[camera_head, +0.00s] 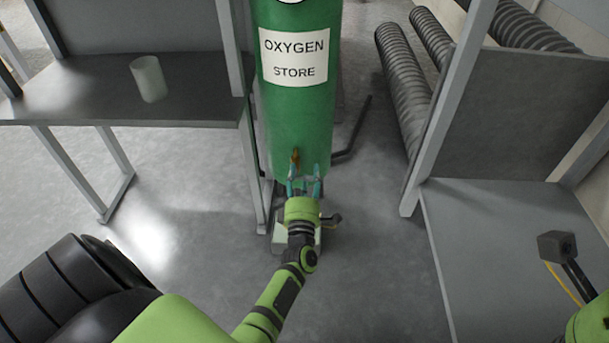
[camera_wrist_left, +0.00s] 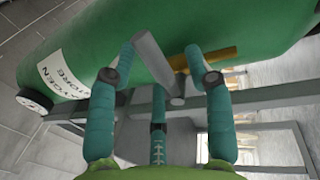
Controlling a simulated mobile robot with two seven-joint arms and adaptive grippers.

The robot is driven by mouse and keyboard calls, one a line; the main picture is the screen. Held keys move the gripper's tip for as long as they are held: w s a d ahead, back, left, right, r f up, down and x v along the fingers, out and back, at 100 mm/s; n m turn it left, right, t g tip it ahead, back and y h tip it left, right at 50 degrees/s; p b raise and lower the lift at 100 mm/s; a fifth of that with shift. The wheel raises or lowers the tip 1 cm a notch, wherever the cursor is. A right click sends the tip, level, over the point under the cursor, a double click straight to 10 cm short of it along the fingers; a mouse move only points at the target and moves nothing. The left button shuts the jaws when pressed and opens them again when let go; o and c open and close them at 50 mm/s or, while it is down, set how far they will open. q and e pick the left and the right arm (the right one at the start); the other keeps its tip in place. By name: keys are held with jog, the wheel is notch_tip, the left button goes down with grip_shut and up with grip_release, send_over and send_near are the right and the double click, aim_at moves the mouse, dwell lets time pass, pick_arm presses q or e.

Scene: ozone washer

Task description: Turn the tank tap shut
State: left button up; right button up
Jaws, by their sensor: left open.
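The green tank (camera_head: 298,110), labelled OXYGEN STORE, stands upright in the middle of the head view. It also shows in the left wrist view (camera_wrist_left: 110,45), lying slantwise across the picture. The tank tap has a brass part (camera_head: 295,159) low on the tank's front. In the left wrist view a grey lever (camera_wrist_left: 154,60) and a brass pipe (camera_wrist_left: 222,54) show. My left gripper (camera_head: 304,172) is open at the tap, its teal fingers pointing at the tank. The lever lies between its spread fingers (camera_wrist_left: 160,50); contact is unclear.
A dark table (camera_head: 190,95) with a pale cup (camera_head: 149,79) stands left of the tank. A metal rack with a low shelf (camera_head: 480,240) stands right, with ribbed hoses (camera_head: 403,75) behind it.

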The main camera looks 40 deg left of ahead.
pick_arm(q)
jog(key=v, duration=0.7)
jog(key=shift+s, duration=0.2)
jog(key=shift+d, duration=0.1)
